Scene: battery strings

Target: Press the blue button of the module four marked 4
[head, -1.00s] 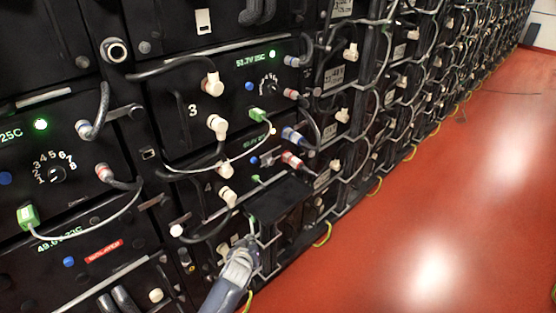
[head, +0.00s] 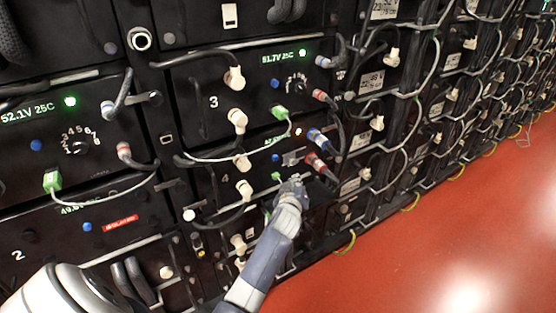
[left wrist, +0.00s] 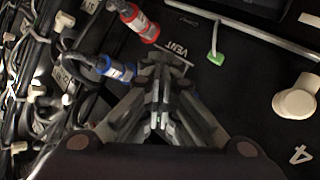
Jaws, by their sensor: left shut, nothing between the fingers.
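Module four (head: 224,179), a black panel with a white 4, is below module 3 in the head view. Its blue button (head: 275,158) shows left of a pale label. My left gripper (head: 292,186) is shut and empty, in front of the module's right part, below and right of the button. In the left wrist view my left gripper (left wrist: 161,85) has its fingers together near the VENT label; the 4 (left wrist: 301,154) is at lower right. A blue sliver shows beside the fingers; I cannot tell if it is the button. My right gripper is out of view.
Blue-banded (left wrist: 115,69) and red-banded (left wrist: 140,24) cable plugs are close to the fingers. A green plug (left wrist: 215,58) and a white elbow connector (left wrist: 296,98) stick out of the panel. Cables hang across nearby modules. The red floor (head: 430,250) at right is clear.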

